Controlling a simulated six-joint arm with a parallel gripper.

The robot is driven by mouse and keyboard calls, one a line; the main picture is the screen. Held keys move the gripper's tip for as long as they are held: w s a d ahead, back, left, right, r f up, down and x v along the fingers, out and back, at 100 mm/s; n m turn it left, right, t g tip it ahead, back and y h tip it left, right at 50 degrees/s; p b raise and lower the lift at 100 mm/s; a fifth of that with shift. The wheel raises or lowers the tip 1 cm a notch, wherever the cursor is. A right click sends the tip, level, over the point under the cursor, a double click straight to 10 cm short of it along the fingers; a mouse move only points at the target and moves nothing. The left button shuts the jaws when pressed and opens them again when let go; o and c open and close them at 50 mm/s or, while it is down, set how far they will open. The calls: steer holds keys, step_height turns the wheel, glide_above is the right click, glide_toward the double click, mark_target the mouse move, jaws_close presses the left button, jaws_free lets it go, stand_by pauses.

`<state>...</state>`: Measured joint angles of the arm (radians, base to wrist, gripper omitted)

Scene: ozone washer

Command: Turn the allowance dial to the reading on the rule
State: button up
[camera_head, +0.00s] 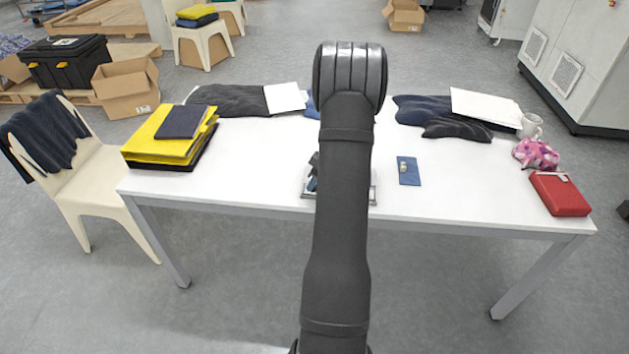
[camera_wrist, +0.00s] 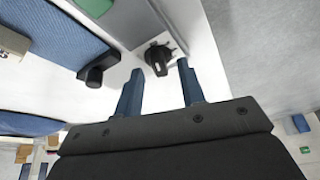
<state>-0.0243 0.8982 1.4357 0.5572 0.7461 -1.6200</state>
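In the wrist view a black dial (camera_wrist: 157,59) with a pointed knob sits on a white panel, with small dark marks beside it. My gripper (camera_wrist: 160,68) is open, its two blue-grey fingers apart on either side of the dial in the picture. I cannot tell whether they touch it. A second black knob (camera_wrist: 97,71) stands left of the dial. In the head view my arm hides the gripper and most of a metal-edged device (camera_head: 308,190) on the table. I cannot make out a rule or any reading in either view.
The white table (camera_head: 260,160) carries a blue pad (camera_head: 410,178) with a small pale piece on it, yellow folders (camera_head: 160,150), dark cloths (camera_head: 232,100), a mug (camera_head: 531,126), a patterned cloth (camera_head: 536,154) and a red case (camera_head: 560,195). Bare tabletop lies left of the device.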

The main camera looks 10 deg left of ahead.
steer(key=shift+a+f, duration=0.15)
steer(key=shift+f, duration=0.2)
jaws_close()
